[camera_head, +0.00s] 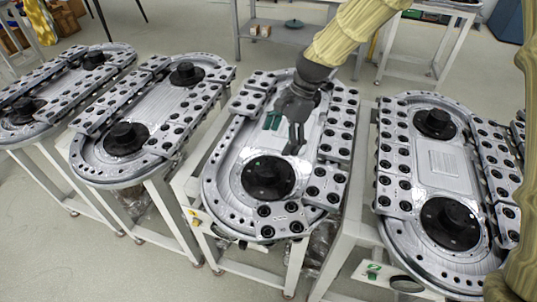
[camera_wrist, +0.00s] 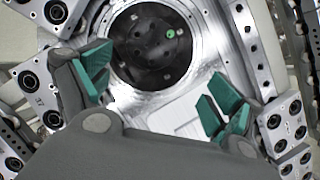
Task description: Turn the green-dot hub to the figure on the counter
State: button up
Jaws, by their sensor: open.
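In the wrist view a round black hub (camera_wrist: 150,45) with a green dot (camera_wrist: 170,34) on its upper right side sits in a bright metal ring. My gripper (camera_wrist: 162,98) is open, its teal-padded fingers spread wide at the lower left and lower right of the hub, holding nothing. In the head view my gripper (camera_head: 284,130) is over the third track. The far hub is mostly hidden behind my gripper. A white panel with a green 2 (camera_head: 373,271) stands low by the fourth track.
The fourth track (camera_head: 440,160) stands to the right with two black hubs. The second track (camera_head: 150,110) and another track (camera_head: 60,85) stand to the left. Black-dotted metal blocks line the tracks. A grey table (camera_head: 290,30) is behind. Floor shows between the stands.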

jog(key=p, duration=0.2)
send_over(268, 166)
jog(key=s+d, duration=0.1)
jog(key=s, duration=0.1)
notch_tip(268, 166, down, 3)
jog(key=shift+d, duration=0.15)
jog(key=w+f, duration=0.2)
jog(key=f, duration=0.1)
jog(key=w+a+f, duration=0.1)
jog(key=f, duration=0.1)
jog(key=shift+a+f, duration=0.1)
jog(key=shift+f, duration=0.15)
jog(key=shift+s+r, duration=0.35)
jog(key=shift+s, duration=0.25)
jog(key=shift+s+r, duration=0.3)
jog(key=shift+s, duration=0.25)
jog(key=shift+c, duration=0.2)
jog(key=shift+w+f, duration=0.55)
jog(key=shift+w, duration=0.1)
jog(key=c, duration=0.7)
jog(key=shift+w, duration=0.15)
jog(key=shift+c, duration=1.3)
jog(key=shift+r, duration=0.15)
